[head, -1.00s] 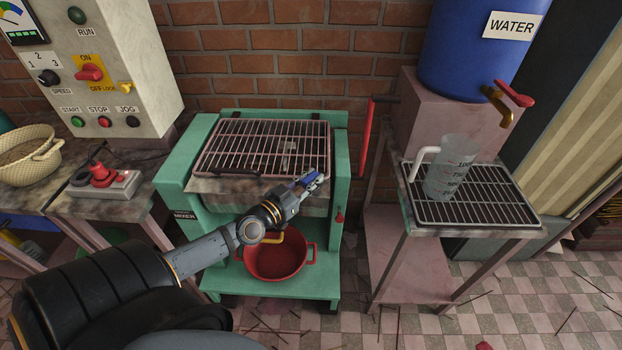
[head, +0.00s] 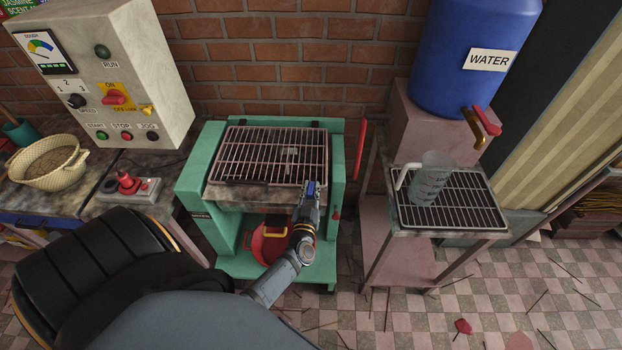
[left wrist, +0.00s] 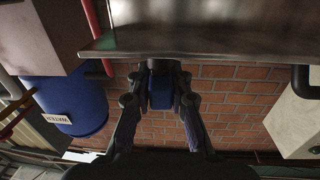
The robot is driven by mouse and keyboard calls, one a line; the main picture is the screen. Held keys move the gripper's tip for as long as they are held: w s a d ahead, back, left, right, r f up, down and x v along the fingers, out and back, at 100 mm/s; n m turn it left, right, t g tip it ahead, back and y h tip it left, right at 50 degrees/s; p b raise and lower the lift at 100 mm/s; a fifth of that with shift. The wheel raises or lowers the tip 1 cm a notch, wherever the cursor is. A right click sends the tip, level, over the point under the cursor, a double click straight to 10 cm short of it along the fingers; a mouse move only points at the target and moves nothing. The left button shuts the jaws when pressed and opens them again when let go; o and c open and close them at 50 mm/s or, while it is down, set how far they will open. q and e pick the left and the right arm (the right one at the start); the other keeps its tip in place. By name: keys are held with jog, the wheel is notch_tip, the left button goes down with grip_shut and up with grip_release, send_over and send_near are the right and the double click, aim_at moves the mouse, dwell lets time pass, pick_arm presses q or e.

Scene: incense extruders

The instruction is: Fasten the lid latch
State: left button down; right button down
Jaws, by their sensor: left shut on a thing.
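The green mixer (head: 191,200) stands against the brick wall with its wire-grid lid (head: 268,155) lying down flat over the top. My left gripper (head: 310,188) is at the right part of the lid's front edge, pointing toward the wall. It is shut on a small part there, which I take to be the lid latch; the fingers hide most of it. My right gripper is out of view.
A red pot (head: 268,245) sits on the mixer's lower shelf, partly behind my left arm. A red handle (head: 360,150) stands at the mixer's right side. To the right, a measuring jug (head: 430,180) stands on a rack below the blue water barrel (head: 470,50).

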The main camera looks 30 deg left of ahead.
pick_arm(q)
jog(key=shift+n+g+y+p, duration=0.4)
jog(key=shift+n+y+p, duration=0.1)
jog(key=shift+y, duration=0.2)
jog(key=c, duration=1.2)
grip_release()
jog(key=v, duration=0.7)
jog(key=shift+s+d, duration=0.15)
jog(key=shift+s, duration=0.1)
